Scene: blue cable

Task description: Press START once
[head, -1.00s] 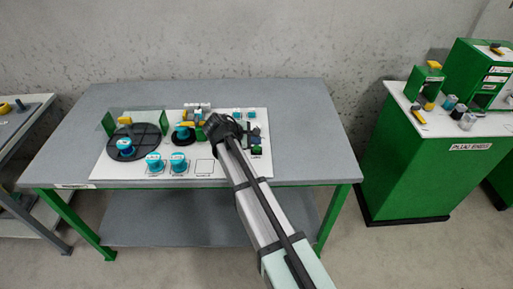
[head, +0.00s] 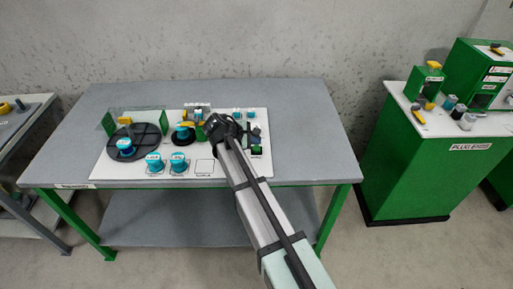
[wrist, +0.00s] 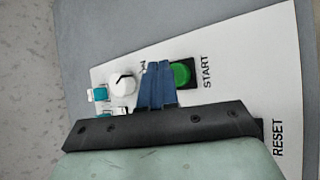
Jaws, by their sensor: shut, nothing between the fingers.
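The green START button (wrist: 181,74) sits on a black base on the white panel (wrist: 240,60), with the label START to its right in the wrist view. My gripper (wrist: 156,66) shows there as two blue fingers closed together, with nothing between them. The fingertips are just left of the button in that view. I cannot tell their height above the panel or whether they touch anything. In the head view my gripper's black wrist (head: 222,128) is over the right part of the panel, and I cannot make out the START button there.
A white knob (wrist: 122,82) and teal parts (wrist: 99,94) are left of my fingers. The RESET label (wrist: 278,137) is at lower right. The panel also carries a black turntable (head: 134,142) and teal spools (head: 178,163). The bench (head: 310,130) is bare right of the panel.

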